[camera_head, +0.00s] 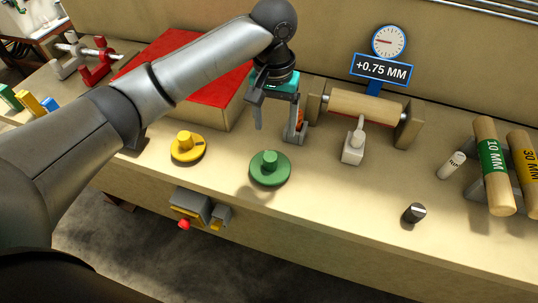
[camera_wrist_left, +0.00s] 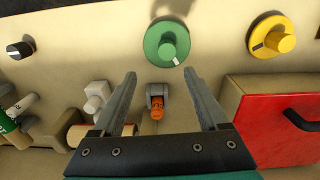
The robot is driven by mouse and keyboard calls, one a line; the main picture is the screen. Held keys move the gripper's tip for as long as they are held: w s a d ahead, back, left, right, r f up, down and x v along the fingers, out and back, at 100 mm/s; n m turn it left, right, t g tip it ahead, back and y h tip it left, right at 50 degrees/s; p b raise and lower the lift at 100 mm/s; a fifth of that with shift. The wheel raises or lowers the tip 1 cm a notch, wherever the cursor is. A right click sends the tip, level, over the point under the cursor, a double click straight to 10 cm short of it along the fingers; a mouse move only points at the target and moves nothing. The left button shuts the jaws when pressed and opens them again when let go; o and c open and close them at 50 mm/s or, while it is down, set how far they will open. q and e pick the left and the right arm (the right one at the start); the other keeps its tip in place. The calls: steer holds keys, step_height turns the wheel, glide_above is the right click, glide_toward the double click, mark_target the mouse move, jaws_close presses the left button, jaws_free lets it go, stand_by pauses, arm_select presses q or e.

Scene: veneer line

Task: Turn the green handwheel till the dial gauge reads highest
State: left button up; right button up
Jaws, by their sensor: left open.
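The green handwheel (camera_head: 270,169) lies flat on the bench top, with a round green knob standing at its middle. It also shows in the left wrist view (camera_wrist_left: 167,44), where a white mark sits near its rim. The dial gauge (camera_head: 389,42) stands behind the wooden roller, and the blue-framed sign (camera_head: 381,70) below it reads +0.75 MM. My left gripper (camera_head: 277,134) is open and empty, above and behind the green handwheel, apart from it. In the left wrist view its fingers (camera_wrist_left: 159,75) are spread below the wheel. My right gripper is not in view.
A yellow handwheel (camera_head: 187,147) is left of the green one. A small grey fixture with an orange part (camera_wrist_left: 157,100) sits near my left fingers. A red-topped box (camera_head: 172,68) stands behind, a black knob (camera_head: 414,213) to the right.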

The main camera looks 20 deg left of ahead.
mark_target(270, 155)
arm_select(q)
steer(key=f, duration=0.4)
steer(key=f+b, duration=0.1)
steer(key=f, duration=0.4)
steer(key=a+f+b, duration=0.1)
steer(key=f, duration=0.3)
steer(key=shift+w+f, duration=0.25)
steer(key=shift+f, duration=0.15)
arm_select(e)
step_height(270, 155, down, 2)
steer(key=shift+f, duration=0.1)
arm_select(q)
jaws_close()
